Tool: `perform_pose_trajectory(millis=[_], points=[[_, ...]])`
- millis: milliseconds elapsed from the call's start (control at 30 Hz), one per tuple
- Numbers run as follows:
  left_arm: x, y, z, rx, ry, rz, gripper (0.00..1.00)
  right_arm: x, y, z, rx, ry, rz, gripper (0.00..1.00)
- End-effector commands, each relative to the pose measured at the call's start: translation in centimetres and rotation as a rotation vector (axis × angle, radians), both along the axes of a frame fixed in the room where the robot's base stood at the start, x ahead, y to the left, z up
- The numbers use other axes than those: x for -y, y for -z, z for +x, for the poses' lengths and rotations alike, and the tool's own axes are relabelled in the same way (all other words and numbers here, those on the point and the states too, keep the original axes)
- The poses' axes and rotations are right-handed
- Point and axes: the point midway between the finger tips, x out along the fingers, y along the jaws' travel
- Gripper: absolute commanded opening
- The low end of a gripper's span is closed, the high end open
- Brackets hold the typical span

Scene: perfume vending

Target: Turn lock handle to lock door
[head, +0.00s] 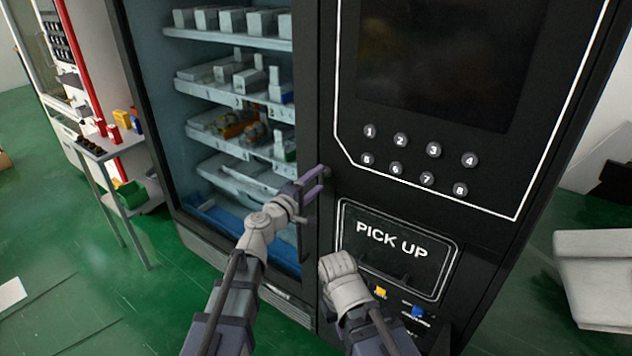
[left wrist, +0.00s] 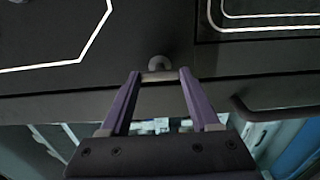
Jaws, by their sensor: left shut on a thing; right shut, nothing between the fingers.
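The lock handle is a small grey lever with a round base (left wrist: 158,62) on the black front of the vending machine. In the head view it is mostly hidden by my left gripper (head: 324,173), whose purple fingers reach the seam beside the glass door (head: 240,135). In the left wrist view my left gripper (left wrist: 160,76) is shut on the grey handle, which lies crosswise between the fingertips. The door looks flush with the frame. My right gripper (head: 338,265) is low in front of the machine, below the left one; its fingers are hidden.
A black panel with numbered buttons (head: 418,160) is right of the handle. The PICK UP flap (head: 398,250) is below it, close to my right arm. A side table (head: 103,150) with small boxes stands at left. A pale seat (head: 595,275) is at right.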

Motion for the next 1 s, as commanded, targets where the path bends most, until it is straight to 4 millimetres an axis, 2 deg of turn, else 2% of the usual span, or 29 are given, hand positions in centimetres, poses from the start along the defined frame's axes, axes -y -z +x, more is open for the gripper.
perform_pose_trajectory(millis=[500,533,767,1000], points=[[-0.03,0.03,-0.03,-0.010,-0.001,-0.015,0.07,0.00,0.02,0.00,0.000,0.000,0.000,0.00],[-0.03,0.03,-0.03,-0.010,-0.001,-0.015,0.65,0.00,0.02,0.00,0.000,0.000,0.000,0.00],[-0.02,0.02,-0.02,-0.009,0.000,-0.013,0.91,0.00,0.01,0.00,0.000,0.000,0.000,0.00],[-0.01,0.01,-0.02,-0.009,0.000,-0.013,0.93,0.00,0.01,0.00,0.000,0.000,0.000,0.00]])
